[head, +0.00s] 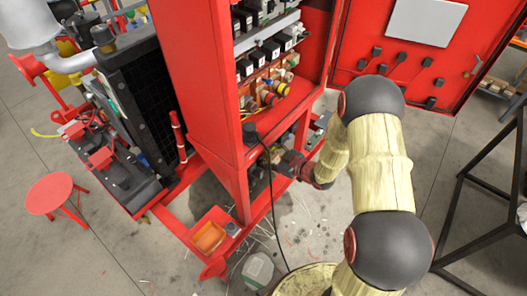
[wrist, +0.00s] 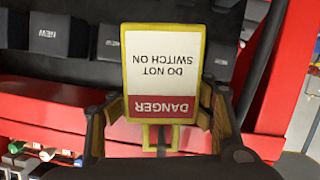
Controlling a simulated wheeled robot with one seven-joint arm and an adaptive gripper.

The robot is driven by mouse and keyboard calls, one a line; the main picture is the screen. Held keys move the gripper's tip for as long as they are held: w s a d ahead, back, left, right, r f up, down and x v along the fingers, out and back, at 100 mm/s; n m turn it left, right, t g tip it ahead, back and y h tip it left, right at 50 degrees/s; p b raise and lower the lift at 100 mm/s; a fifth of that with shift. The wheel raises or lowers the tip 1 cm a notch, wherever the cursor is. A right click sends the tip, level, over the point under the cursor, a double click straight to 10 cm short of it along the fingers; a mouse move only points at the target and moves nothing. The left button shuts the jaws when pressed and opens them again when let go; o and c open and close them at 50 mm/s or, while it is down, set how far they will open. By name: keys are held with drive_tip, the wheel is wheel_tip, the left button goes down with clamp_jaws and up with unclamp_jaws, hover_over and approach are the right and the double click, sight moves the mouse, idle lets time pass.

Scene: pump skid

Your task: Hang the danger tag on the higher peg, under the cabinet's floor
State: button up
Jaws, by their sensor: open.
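The danger tag (wrist: 165,70) fills the middle of the wrist view. It is a yellow-edged plate with a white face and a red DANGER band, its lettering upside down in that picture. A narrow yellow frame or loop sticks out at its lower edge there. My gripper (wrist: 158,118) is open, with one finger on each side of the tag; whether either finger touches it cannot be told. In the head view my gripper (head: 279,160) reaches into the lower opening of the red cabinet (head: 205,90), under its floor. I cannot make out either peg or what supports the tag.
Black boxes marked NEW (wrist: 55,38) lie behind the tag in the wrist view. A black cable hangs before the cabinet. An orange tray (head: 209,236) sits at its foot.

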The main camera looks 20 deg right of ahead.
sight(274, 156)
drive_tip(key=o, duration=0.3)
drive_tip(key=shift+o, duration=0.2)
drive_tip(key=shift+s+d, duration=0.1)
drive_tip(key=shift+v, duration=3.9)
